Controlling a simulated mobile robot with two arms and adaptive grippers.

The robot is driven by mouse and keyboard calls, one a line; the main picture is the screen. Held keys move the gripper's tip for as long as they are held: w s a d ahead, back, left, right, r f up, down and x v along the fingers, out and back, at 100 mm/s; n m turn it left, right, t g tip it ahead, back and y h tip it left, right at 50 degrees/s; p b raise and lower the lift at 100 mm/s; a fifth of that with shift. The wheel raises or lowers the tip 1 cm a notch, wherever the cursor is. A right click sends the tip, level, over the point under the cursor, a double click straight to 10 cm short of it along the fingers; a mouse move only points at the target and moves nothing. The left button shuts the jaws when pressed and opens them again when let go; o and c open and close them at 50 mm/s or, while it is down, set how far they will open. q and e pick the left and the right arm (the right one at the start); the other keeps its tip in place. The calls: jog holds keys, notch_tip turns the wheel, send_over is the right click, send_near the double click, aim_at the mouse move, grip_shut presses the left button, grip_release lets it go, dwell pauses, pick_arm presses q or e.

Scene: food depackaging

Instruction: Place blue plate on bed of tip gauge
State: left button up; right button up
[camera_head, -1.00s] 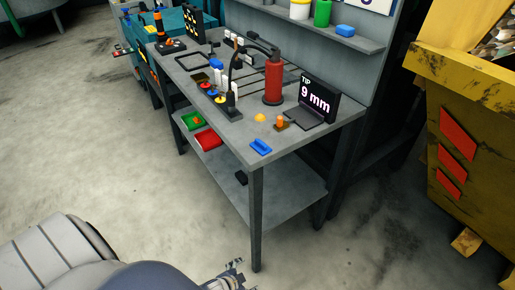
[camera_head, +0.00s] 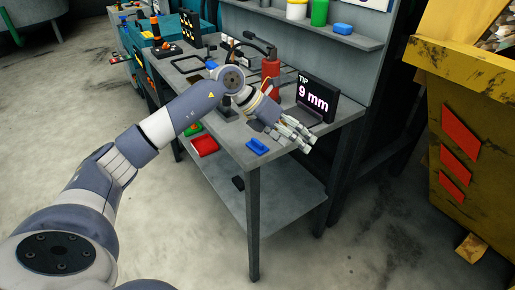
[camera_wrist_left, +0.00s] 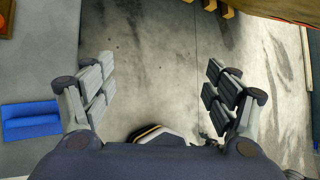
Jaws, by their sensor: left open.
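The blue plate (camera_head: 257,146) lies on the grey workbench near its front edge. It also shows at the left of the wrist view (camera_wrist_left: 31,121). The tip gauge (camera_head: 316,97) stands at the bench's right end, its dark screen reading "TIP 9 mm". My arm partly hides its low bed. My left gripper (camera_head: 303,136) is open and empty, to the right of the plate and in front of the gauge. In the wrist view its spread fingers (camera_wrist_left: 158,84) have floor between them, with the plate outside them to the left. My right gripper is not in view.
The workbench (camera_head: 236,152) also holds a red cylinder (camera_head: 270,70), partly behind my arm. A yellow container (camera_head: 455,110) stands at the right. The shelf above holds another blue item (camera_head: 343,29).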

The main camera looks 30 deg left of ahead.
pick_arm(q)
jog(key=s+a+r+y, duration=0.1)
jog(key=a+r+y, duration=0.15)
jog(key=a, duration=0.45)
jog(key=s+a+r+y, duration=0.1)
jog(key=s+a+y, duration=0.1)
jog(key=a+y, duration=0.35)
jog(key=h, duration=0.2)
send_over(257, 141)
jog(key=s+a, duration=0.1)
jog(key=s, duration=0.1)
jog(key=shift+g, duration=0.4)
notch_tip(257, 141, down, 4)
jog(key=shift+a+f+p, duration=0.1)
jog(key=shift+f+p, duration=0.15)
jog(key=shift+p, duration=0.1)
jog(key=x, duration=0.1)
jog(key=p+x, duration=0.1)
jog(key=x, duration=0.1)
jog(key=p+x, duration=0.1)
jog(key=shift+s+d+f, duration=0.15)
jog(key=shift+d+f, duration=0.15)
jog(key=shift+f, duration=0.45)
jog(key=c, duration=1.2)
jog(key=shift+c, duration=0.6)
jog(key=shift+r, duration=0.15)
